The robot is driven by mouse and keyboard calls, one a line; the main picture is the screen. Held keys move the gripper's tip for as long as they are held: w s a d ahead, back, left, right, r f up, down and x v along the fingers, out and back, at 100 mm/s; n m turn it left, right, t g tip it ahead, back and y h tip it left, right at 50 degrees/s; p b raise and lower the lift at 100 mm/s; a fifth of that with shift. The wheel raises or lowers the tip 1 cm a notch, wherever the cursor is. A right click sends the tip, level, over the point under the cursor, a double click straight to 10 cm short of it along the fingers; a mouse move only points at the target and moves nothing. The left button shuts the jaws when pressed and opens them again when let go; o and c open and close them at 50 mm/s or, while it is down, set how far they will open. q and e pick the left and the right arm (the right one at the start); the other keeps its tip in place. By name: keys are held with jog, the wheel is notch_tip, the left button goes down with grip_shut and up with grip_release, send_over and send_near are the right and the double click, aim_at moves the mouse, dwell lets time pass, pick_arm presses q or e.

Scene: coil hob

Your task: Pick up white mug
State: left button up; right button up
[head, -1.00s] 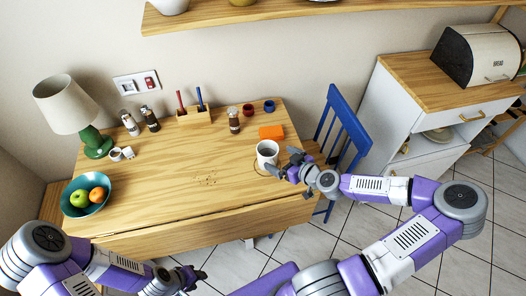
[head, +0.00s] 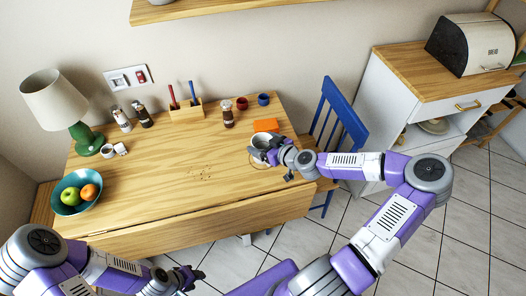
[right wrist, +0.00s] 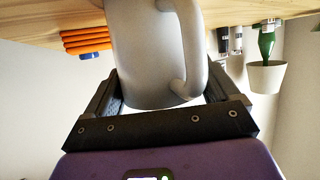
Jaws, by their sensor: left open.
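My left gripper (head: 190,278) is open and empty, low in front of the table.
A fruit bowl (head: 78,191) and green lamp (head: 86,139) stand at the left. A blue chair (head: 340,118) is at the right.

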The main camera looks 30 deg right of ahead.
jog(key=c, duration=0.7)
jog(key=shift+c, duration=0.3)
jog(key=shift+r, duration=0.15)
